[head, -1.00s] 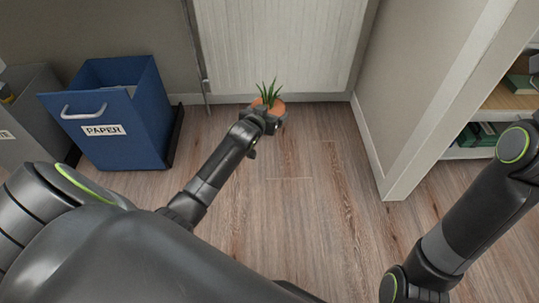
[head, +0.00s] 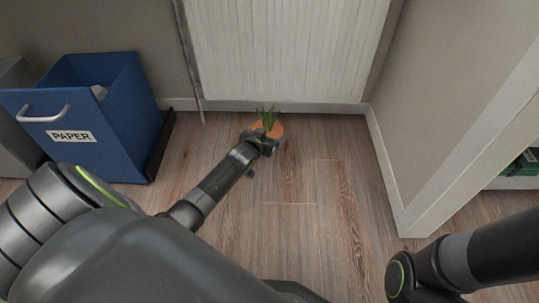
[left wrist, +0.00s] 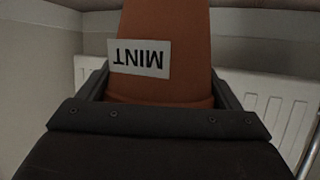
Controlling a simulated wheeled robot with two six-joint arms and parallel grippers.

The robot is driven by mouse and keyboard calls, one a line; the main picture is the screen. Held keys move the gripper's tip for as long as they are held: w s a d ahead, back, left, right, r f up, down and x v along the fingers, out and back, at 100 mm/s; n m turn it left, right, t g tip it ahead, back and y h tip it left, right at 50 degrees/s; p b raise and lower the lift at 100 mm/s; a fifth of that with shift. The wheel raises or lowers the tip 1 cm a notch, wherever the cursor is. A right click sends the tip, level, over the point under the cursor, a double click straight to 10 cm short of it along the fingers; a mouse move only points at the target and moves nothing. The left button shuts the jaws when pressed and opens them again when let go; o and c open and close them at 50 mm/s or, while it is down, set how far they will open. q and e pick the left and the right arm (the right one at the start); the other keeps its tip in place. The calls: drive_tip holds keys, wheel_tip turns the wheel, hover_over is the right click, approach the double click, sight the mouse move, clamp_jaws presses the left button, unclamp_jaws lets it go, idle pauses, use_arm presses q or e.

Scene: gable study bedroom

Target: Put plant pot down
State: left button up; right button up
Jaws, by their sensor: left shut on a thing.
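The plant pot (head: 279,129) is orange-brown terracotta with a spiky green plant in it. In the head view it is low in front of the white radiator; I cannot tell whether its base touches the floor. My left gripper (head: 266,141) is shut on the pot from the near side. In the left wrist view the pot (left wrist: 165,75) sits between the two dark fingers, with a white label reading MINT upside down. The gripper hides part of the pot in the head view. My right arm enters at the lower right, but its gripper is not visible.
A blue PAPER bin (head: 105,120) stands at the left beside a grey bin (head: 18,130). The white radiator (head: 290,50) is on the wall behind the pot. The wooden floor (head: 300,200) between is clear.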

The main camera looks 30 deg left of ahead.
use_arm(q)
wheel_tip(320, 180, down, 5)
drive_tip(key=b, duration=0.3)
drive_tip(key=shift+r, duration=0.1)
drive_tip(key=shift+f+b, duration=1.8)
drive_tip(key=shift+f, duration=0.1)
drive_tip(key=shift+f, duration=0.1)
drive_tip(key=o, duration=1.3)
drive_tip(key=shift+f, duration=0.1)
drive_tip(key=shift+o, duration=0.2)
drive_tip(key=shift+s+r, duration=0.15)
drive_tip(key=shift+r, duration=0.1)
drive_tip(key=p+v, duration=0.7)
drive_tip(key=v, duration=0.4)
drive_tip(key=shift+s+p, duration=0.3)
